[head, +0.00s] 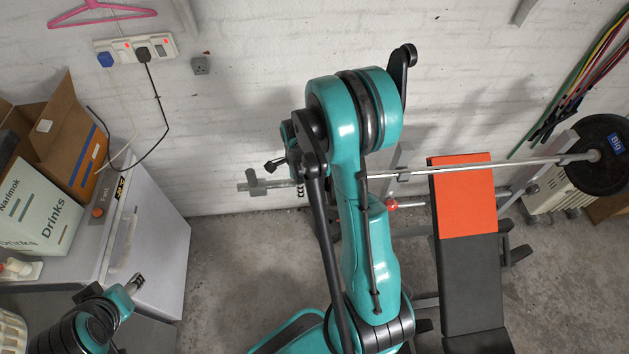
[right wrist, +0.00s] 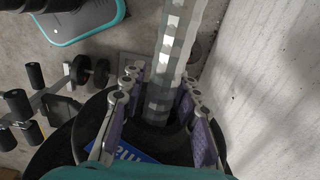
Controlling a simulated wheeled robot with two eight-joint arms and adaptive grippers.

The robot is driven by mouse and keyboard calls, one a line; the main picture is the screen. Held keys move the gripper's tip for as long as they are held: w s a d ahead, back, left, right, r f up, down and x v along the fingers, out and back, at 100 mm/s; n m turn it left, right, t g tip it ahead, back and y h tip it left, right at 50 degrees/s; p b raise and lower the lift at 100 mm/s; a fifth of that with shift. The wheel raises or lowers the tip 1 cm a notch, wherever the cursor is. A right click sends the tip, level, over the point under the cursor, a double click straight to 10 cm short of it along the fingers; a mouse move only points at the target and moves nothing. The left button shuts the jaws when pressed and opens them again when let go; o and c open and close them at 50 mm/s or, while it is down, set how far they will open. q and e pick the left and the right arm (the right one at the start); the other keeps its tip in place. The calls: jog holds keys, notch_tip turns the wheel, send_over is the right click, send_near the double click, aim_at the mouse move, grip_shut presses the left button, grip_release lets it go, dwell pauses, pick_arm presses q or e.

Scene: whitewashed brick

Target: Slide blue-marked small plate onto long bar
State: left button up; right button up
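The long bar (head: 470,167) lies across the bench in the head view, with a bare left end near the wall. The blue-marked small plate (right wrist: 128,153) is black with a blue label and shows in the right wrist view, partly hidden by my right gripper (right wrist: 161,88). Its fingers are spread on either side of a pale upright post that meets the dark plate area. I cannot tell whether they touch the plate.
A black plate marked Big (head: 603,152) is on the bar's right end. The bench (head: 474,285) has an orange and black pad. A white cabinet (head: 155,245) with boxes stands left. The white wall (right wrist: 270,80) is close to my right gripper.

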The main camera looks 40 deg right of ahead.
jog(key=shift+s+d, duration=0.1)
jog(key=shift+d, duration=0.05)
jog(key=shift+s+d, duration=0.3)
jog(key=shift+d, duration=0.2)
jog(key=shift+a, duration=0.1)
jog(key=shift+w+a+r, duration=0.15)
jog(key=shift+w+a, duration=0.25)
jog(key=shift+a, duration=0.2)
notch_tip(320, 180, up, 10)
jog(key=p, duration=0.6)
